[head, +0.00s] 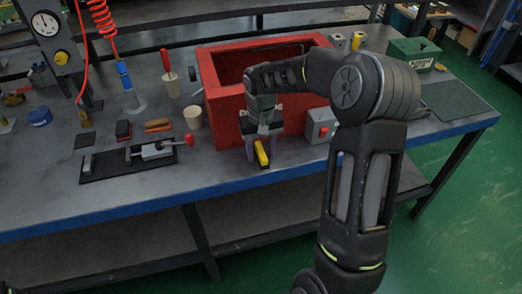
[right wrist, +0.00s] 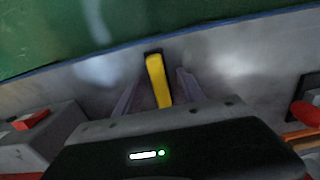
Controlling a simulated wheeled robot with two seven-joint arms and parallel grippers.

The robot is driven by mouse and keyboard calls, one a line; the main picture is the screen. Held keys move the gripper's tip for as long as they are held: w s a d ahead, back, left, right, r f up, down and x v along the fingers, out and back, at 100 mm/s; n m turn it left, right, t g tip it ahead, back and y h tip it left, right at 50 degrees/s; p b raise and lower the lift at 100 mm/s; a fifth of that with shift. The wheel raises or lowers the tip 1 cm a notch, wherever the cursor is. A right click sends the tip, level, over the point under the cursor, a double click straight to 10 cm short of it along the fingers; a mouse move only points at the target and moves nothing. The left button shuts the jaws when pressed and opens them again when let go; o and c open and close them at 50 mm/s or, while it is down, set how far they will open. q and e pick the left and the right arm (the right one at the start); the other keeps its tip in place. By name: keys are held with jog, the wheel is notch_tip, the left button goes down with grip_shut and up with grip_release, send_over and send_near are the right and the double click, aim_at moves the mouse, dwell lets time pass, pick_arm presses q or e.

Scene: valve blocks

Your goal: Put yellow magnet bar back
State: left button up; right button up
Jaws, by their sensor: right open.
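The yellow magnet bar (head: 261,154) is on the grey bench top near its blue front edge, in front of the red box (head: 222,118). My right gripper (head: 263,148) points down over the bar, its two fingers apart on either side of it. In the right wrist view the yellow magnet bar (right wrist: 158,82) lies between the open fingers of my right gripper (right wrist: 159,90), with a gap on both sides. A dark edge shows around the bar's far end. The gripper body hides its near end. My left gripper is not in view.
A grey box with a red button (head: 320,125) stands just right of the gripper. A clamp with a red knob (head: 157,150) lies on a dark plate to the left, by a beige cup (head: 192,117). A green box (head: 413,53) stands at back right.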

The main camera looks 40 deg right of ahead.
aim_at(261, 150)
notch_tip(261, 150, up, 12)
dwell(0.5)
jog(key=shift+r, duration=0.1)
dwell(1.4)
